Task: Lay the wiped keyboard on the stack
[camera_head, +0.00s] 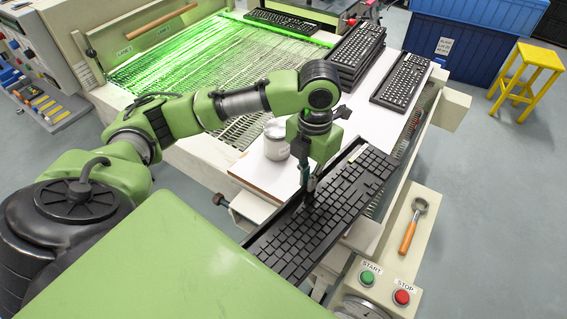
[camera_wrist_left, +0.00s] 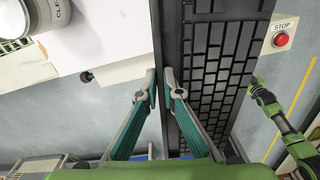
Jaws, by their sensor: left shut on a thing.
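A long black keyboard (camera_head: 335,205) is held tilted over the front edge of the work surface. My left gripper (camera_head: 309,192) points down and is shut on its long side edge. In the left wrist view the fingertips (camera_wrist_left: 160,84) pinch the dark rim of this keyboard (camera_wrist_left: 215,75). A stack of black keyboards (camera_head: 355,55) stands farther back on the white surface, apart from the held one. A green arm of mine, the right one, shows in the left wrist view; its gripper (camera_wrist_left: 257,88) is too small to read.
A white tin (camera_head: 276,140) stands left of my left gripper. A single keyboard (camera_head: 401,78) lies right of the stack; another (camera_head: 282,21) lies at the back. An orange-handled tool (camera_head: 411,228), START button (camera_head: 368,278) and STOP button (camera_head: 402,297) are at the front right.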

